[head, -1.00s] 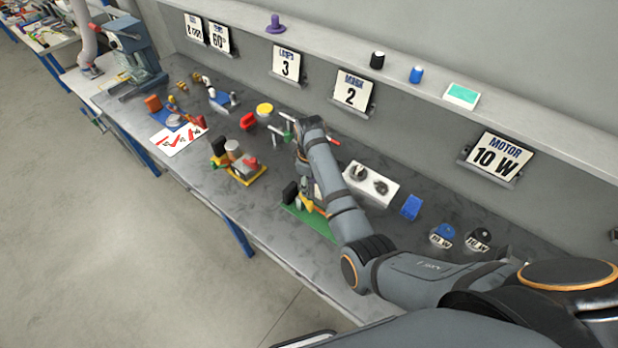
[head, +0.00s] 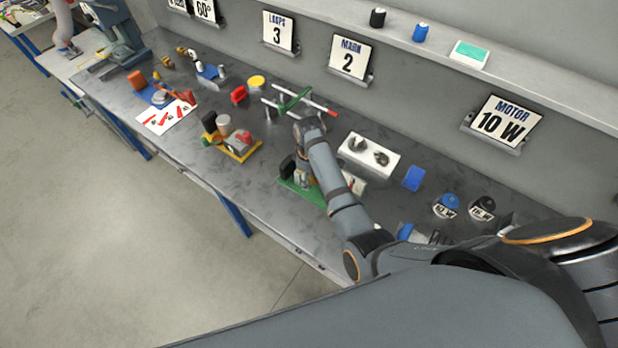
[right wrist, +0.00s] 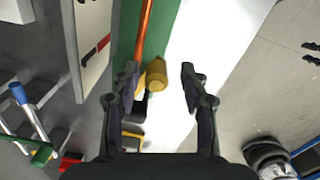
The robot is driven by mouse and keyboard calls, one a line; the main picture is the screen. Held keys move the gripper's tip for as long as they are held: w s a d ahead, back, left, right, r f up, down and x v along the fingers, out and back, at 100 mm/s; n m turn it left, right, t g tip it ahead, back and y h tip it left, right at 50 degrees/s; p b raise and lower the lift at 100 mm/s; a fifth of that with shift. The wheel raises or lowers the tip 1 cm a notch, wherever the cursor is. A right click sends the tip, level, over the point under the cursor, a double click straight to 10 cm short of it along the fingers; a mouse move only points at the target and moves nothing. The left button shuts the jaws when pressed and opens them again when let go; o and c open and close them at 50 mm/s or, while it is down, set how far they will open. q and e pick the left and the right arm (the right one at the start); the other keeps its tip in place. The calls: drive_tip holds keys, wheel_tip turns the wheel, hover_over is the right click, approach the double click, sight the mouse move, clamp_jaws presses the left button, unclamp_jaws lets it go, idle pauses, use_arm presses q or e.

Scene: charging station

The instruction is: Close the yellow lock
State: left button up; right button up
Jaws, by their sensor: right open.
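A yellow cylindrical piece (right wrist: 156,74), likely the yellow lock, shows in the right wrist view beside an orange rod (right wrist: 145,30) over a green strip. My open right gripper (right wrist: 159,75) has one finger on each side of it, and the piece is nearer the left finger. I cannot tell whether that finger touches it. In the head view my right arm reaches over the green-based fixture (head: 290,184) and hides much of it, including the fingertips. The yellow lock is not clearly visible there. My left gripper is not in view.
A yellow-based fixture (head: 241,154) stands left of the green one. A white block with two dark knobs (head: 368,154) and a blue block (head: 413,178) are to the right. The table's front strip is mostly clear.

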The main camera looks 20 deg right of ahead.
drive_tip(key=shift+w, duration=0.2)
drive_tip(key=shift+c, duration=0.7)
drive_tip(key=shift+f, duration=0.1)
clamp_jaws()
drive_tip(key=shift+w, duration=0.1)
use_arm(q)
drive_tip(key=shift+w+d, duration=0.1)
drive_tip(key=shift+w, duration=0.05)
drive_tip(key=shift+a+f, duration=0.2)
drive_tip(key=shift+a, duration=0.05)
